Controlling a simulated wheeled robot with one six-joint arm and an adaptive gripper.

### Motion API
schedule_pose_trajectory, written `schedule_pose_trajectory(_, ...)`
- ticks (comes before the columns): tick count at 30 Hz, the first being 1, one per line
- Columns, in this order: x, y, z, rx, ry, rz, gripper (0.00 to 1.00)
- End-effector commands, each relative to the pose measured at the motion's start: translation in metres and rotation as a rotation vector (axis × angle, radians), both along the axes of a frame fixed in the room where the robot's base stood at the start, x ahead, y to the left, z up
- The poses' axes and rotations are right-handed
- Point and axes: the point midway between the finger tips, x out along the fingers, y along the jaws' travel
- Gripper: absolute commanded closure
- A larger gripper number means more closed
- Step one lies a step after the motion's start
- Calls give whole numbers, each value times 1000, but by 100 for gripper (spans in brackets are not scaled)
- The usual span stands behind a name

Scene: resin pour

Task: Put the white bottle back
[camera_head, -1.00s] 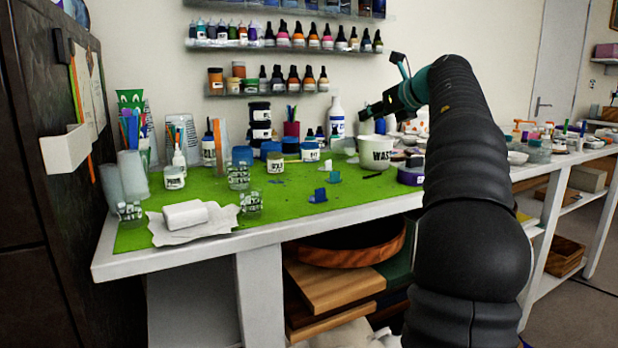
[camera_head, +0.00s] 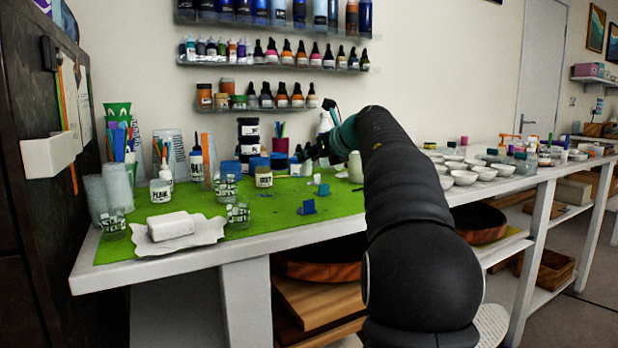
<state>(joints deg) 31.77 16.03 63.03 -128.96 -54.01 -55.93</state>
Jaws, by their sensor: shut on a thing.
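The white bottle (camera_head: 325,122) stands upright toward the back of the green mat, right of the purple cup. Only its upper part shows; its lower part is hidden by my gripper. My gripper (camera_head: 316,150) is at the bottle's lower body and appears shut on it. The fingertips are small and dark in this view. I cannot tell whether the bottle's base touches the mat.
The green mat (camera_head: 262,228) holds jars, cups and a white block (camera_head: 172,225) at the front left. A purple cup (camera_head: 280,145) and stacked black jars (camera_head: 248,135) stand left of the bottle. Wall shelves with small bottles (camera_head: 282,96) hang above. Several white bowls (camera_head: 465,177) stand right of my arm.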

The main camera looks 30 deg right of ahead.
Motion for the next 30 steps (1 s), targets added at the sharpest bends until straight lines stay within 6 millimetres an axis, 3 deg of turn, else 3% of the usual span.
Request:
schedule_pose_trajectory(5, 1, 4, -8, 0, 0, -1, 97)
schedule_pose_trajectory(13, 1, 4, -41, 0, 0, -1, 97)
schedule_pose_trajectory(25, 1, 4, -46, 0, 0, -1, 97)
schedule_pose_trajectory(26, 1, 4, -45, 0, 0, -1, 69)
schedule_pose_trajectory(27, 1, 4, -45, 0, 0, -1, 59)
schedule_pose_trajectory(28, 1, 4, -45, 0, 0, -1, 51)
schedule_pose_trajectory(30, 1, 4, -45, -1, 0, -1, 49)
